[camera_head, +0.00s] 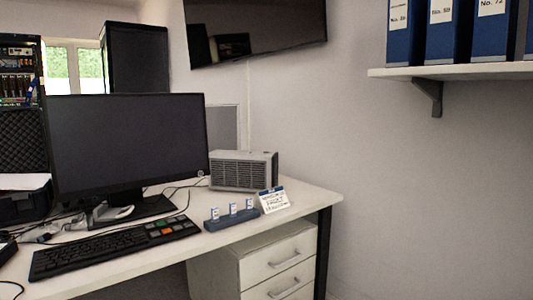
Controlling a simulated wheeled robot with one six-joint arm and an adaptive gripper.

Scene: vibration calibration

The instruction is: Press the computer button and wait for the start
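A black monitor (128,143) with a dark screen stands on the white desk (262,225). A black keyboard (95,252) lies in front of it, with a few orange, red and green keys at its right end. A grey box with a slotted front (238,171), possibly the computer, sits to the right of the monitor. No separate computer button can be made out at this size. My gripper is not in view.
A small dark rack with three vials (232,217) and a white label card (273,200) stand near the desk's right edge. Cables lie left of the monitor. A drawer unit (276,263) is below. A shelf (455,71) with blue binders juts out at upper right.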

